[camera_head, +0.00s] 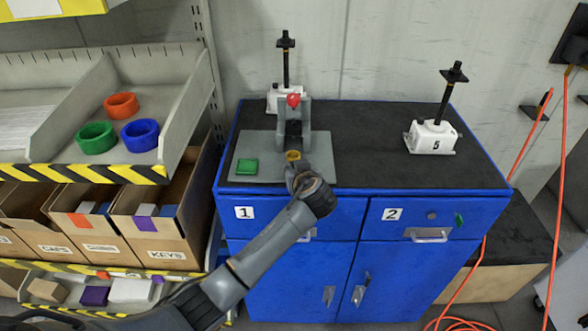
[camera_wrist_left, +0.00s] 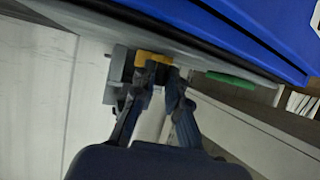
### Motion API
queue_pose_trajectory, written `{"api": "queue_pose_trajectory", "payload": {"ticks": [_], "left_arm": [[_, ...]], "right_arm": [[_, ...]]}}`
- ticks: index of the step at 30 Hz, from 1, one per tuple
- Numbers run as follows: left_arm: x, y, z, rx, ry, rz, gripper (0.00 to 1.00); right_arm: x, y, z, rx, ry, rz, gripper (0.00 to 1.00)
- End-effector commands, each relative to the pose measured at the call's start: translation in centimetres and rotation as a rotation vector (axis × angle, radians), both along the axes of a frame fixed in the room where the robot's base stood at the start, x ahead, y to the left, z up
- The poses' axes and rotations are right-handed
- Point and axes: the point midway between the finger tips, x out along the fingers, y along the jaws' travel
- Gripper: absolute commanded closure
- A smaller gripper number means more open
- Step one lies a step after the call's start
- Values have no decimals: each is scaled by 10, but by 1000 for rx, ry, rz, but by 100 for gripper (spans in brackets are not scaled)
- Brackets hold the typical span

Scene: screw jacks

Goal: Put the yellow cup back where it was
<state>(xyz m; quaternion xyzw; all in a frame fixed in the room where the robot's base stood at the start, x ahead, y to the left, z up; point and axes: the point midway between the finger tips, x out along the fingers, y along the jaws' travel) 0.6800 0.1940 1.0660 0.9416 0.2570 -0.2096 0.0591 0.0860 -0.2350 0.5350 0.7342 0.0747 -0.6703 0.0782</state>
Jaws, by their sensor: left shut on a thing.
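The yellow cup (camera_head: 293,155) shows small in the head view, in front of the grey upright stand (camera_head: 306,120) on the cabinet. In the left wrist view the yellow cup (camera_wrist_left: 155,57) is between my fingertips, close to the grey stand (camera_wrist_left: 116,75). My left gripper (camera_head: 298,170) is shut on the yellow cup; it also shows in the left wrist view (camera_wrist_left: 160,72). Whether the cup touches the grey stand or plate, I cannot tell. An orange cup (camera_head: 121,105), a green cup (camera_head: 96,138) and a blue cup (camera_head: 140,135) stand on the left shelf tray. My right gripper is not in view.
A red-topped part (camera_head: 293,100) tops the stand. White screw jacks stand behind it and at right (camera_head: 432,137). The dark top between them is clear.

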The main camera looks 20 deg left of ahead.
Motion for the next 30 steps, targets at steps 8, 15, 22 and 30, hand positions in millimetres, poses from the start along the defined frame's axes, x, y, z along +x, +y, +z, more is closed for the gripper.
{"api": "queue_pose_trajectory", "payload": {"ticks": [8,15,22,30], "left_arm": [[0,0,-3,0,1,1,64],[0,0,-3,1,1,0,64],[-8,-6,3,-1,0,-2,64],[-48,-29,23,-5,-2,-2,64]], "right_arm": [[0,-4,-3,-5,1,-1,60],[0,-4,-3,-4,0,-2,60],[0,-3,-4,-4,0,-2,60],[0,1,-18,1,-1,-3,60]]}}
